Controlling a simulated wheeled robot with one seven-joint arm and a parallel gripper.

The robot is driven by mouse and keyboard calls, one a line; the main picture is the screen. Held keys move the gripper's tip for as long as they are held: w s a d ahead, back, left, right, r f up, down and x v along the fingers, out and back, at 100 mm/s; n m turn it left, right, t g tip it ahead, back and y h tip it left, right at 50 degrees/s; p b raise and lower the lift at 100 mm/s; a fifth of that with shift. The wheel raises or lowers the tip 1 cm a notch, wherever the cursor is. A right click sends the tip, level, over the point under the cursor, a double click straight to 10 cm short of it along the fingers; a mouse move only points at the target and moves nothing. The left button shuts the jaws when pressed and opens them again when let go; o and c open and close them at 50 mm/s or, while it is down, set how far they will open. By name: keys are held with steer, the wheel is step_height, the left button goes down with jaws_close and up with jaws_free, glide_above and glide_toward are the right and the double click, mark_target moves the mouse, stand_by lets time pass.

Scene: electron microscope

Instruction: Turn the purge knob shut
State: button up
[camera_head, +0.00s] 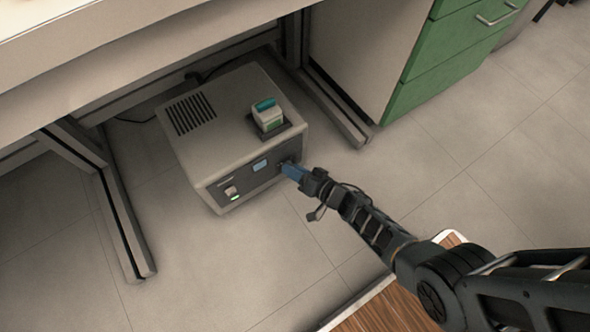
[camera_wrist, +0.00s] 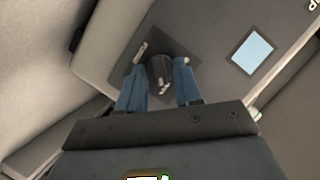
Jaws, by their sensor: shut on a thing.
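The purge knob is a small dark round knob (camera_wrist: 160,72) with a pale mark on the front panel of a grey box (camera_head: 215,130). The box stands on the floor under the table. My gripper (camera_head: 290,170) reaches the right end of that panel. In the wrist view its two blue fingers (camera_wrist: 160,82) are on either side of the knob, shut on it. In the head view the fingers hide the knob.
A small white and teal block (camera_head: 268,115) sits on top of the box. Table legs (camera_head: 125,220) flank the box. A green-fronted cabinet (camera_head: 440,60) stands to the right. The floor in front is clear.

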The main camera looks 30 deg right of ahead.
steer(key=shift+c, duration=0.9)
steer(key=shift+a, duration=0.1)
steer(key=shift+a+n+h, duration=0.25)
steer(key=shift+n+h, duration=1.1)
steer(key=shift+n, duration=0.7)
steer(key=shift+a+n+h, duration=0.2)
steer(key=shift+n+h, duration=1.1)
steer(key=shift+n, duration=0.8)
steer(key=shift+a+n+h, duration=0.25)
steer(key=shift+n+h, duration=1.1)
steer(key=shift+n, duration=0.7)
steer(key=shift+w, duration=0.1)
steer(key=o, duration=1)
